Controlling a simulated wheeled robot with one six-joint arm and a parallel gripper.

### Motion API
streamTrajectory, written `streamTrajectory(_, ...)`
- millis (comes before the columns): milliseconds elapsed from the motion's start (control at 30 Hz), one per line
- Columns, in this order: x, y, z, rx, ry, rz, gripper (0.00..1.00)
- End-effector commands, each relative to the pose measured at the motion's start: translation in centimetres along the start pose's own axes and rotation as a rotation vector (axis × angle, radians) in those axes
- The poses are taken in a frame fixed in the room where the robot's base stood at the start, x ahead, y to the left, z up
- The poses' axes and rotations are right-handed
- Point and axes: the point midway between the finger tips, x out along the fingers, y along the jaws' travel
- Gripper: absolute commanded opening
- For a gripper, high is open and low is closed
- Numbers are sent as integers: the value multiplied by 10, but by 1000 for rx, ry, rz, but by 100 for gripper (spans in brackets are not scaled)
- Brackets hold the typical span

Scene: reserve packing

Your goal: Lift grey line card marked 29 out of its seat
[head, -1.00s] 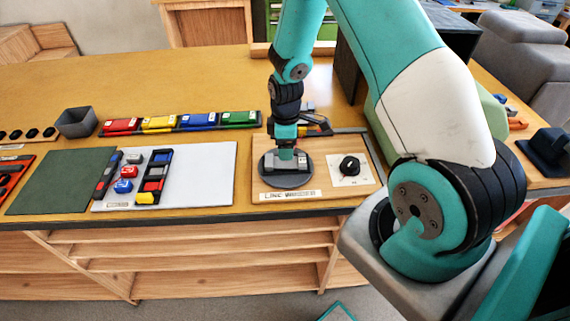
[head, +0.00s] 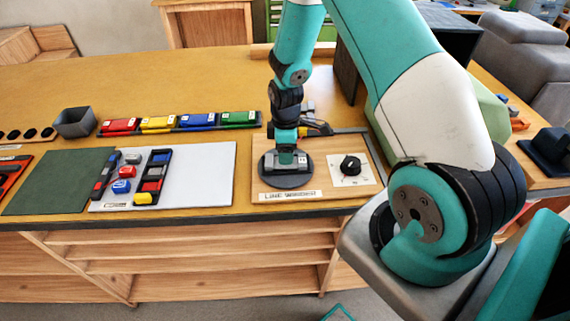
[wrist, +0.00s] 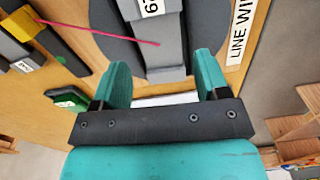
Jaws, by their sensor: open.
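The grey line card (wrist: 163,40) marked 29 lies on the dark round disc (wrist: 110,28) of the line winder in the wrist view. In the head view the disc (head: 289,180) shows at the front of the wooden winder board, with my gripper (head: 287,158) over it, partly hiding the card. In the wrist view my gripper (wrist: 161,72) is open, one teal finger on each side of the card's near end, with gaps visible between fingers and card. A thin pinkish-red line (wrist: 95,32) runs from the left to the card.
The winder board (head: 318,186) also holds a white square with a black round piece (head: 350,165). A grey mat (head: 205,172) with small coloured pieces lies left of it. A rack (head: 245,125) of coloured boxes stands behind the mat.

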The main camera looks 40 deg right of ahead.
Motion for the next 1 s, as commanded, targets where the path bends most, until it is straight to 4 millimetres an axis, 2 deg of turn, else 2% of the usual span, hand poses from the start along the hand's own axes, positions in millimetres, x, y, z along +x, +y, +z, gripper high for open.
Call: streamTrajectory(1000,32,0,0,0,0,0,68)
